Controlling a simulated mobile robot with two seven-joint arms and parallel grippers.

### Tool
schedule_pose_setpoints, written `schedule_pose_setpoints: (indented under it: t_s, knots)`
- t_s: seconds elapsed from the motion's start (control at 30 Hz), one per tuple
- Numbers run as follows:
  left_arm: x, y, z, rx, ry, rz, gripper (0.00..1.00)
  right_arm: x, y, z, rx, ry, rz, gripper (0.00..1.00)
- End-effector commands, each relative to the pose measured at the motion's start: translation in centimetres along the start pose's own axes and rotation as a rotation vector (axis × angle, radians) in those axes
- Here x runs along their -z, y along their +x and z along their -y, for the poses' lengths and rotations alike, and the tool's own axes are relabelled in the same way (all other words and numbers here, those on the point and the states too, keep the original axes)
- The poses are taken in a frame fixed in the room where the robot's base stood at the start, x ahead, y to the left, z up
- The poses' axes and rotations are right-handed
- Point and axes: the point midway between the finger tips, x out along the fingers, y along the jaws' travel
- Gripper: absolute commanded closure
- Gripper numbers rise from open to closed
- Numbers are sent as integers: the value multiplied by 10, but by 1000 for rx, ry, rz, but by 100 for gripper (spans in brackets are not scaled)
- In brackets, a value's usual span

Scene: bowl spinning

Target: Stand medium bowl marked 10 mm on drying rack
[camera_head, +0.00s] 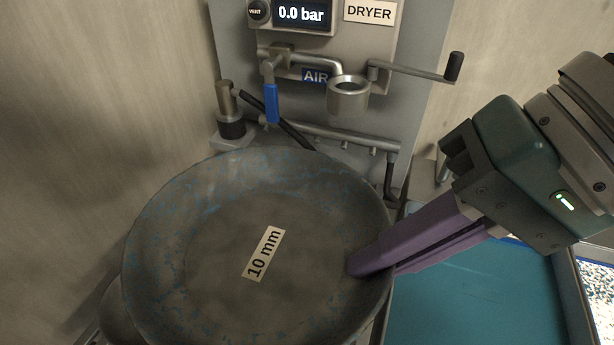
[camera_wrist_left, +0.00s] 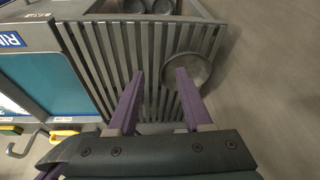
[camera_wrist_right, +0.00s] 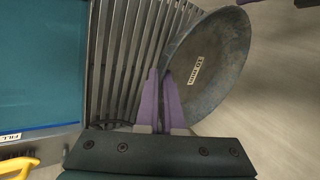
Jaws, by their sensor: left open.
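The bowl marked 10 mm (camera_head: 205,250) is a wide grey metal bowl with blue specks and a white label, filling the lower middle of the head view with its inside facing the camera. In the right wrist view the bowl (camera_wrist_right: 225,75) is tilted beside the slatted rack; whether it touches the slats cannot be told. My right gripper (camera_head: 365,268) is shut on its right rim, its purple fingers (camera_wrist_right: 161,82) close together. My left gripper (camera_wrist_left: 158,72) is open and empty over the drying rack (camera_wrist_left: 115,55); it is outside the head view.
The dryer station (camera_head: 330,60) with a blue air lever (camera_head: 271,105) and a crank stands behind the bowl. A teal basin (camera_head: 480,300) lies at right. Another grey bowl (camera_wrist_left: 188,75) shows on the rack in the left wrist view. Open floor (camera_wrist_left: 265,90) lies beyond.

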Motion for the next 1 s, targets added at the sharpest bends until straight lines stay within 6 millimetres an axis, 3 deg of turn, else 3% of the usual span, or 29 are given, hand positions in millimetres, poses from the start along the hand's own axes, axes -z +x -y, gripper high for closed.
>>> schedule_pose_setpoints:
  t_s: [0.17,0.5,1.0]
  knots:
    - [-2,7,-3,-8,-6,1,50,-2,27,-18,-1,6,4,100]
    - [-9,28,-4,-8,-7,1,50,-2,110,-72,1,6,1,100]
    - [-16,46,-2,0,2,3,50,-2,164,-107,1,3,-3,100]
